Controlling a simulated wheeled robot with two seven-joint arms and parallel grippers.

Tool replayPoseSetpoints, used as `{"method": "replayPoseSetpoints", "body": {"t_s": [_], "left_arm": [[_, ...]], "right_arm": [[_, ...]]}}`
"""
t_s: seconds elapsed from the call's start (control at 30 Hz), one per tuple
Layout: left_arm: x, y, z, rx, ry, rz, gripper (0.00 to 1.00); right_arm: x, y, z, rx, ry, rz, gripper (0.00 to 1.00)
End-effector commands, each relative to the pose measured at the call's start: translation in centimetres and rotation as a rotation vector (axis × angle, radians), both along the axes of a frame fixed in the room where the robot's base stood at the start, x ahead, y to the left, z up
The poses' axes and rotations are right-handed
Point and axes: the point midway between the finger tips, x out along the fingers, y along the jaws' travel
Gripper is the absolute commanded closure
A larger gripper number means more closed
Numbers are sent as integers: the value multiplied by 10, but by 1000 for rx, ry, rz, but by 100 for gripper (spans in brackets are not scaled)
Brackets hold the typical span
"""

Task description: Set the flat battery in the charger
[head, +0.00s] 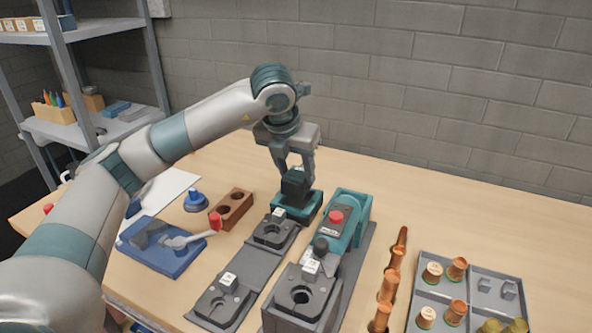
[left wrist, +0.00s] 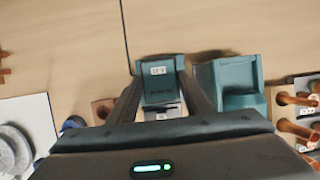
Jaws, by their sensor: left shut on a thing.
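My left gripper (head: 295,172) points down and is shut on a dark block, which looks like the flat battery (head: 294,185). The battery is upright, directly over a teal base that looks like the charger (head: 297,208). I cannot tell whether it is touching or fully seated. In the left wrist view, the left gripper (left wrist: 160,82) has a labelled teal block (left wrist: 160,90) between its fingertips; I cannot tell whether this is battery or charger. A thin dark line like a cable runs up beside it. My right gripper is not in view.
A teal machine with a red knob (head: 336,217) stands close right of the charger. Grey fixtures (head: 273,235) lie in front, a brown holed block (head: 232,210) to the left. A blue tray (head: 160,250) and a grey parts tray (head: 490,275) flank them. The table behind is clear.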

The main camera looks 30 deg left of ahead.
Motion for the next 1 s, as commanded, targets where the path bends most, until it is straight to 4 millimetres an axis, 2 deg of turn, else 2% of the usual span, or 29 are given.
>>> {"method": "replayPoseSetpoints", "body": {"t_s": [1.0], "left_arm": [[0, 0, -17, -1, -2, 0, 88]], "right_arm": [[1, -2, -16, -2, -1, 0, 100]]}}
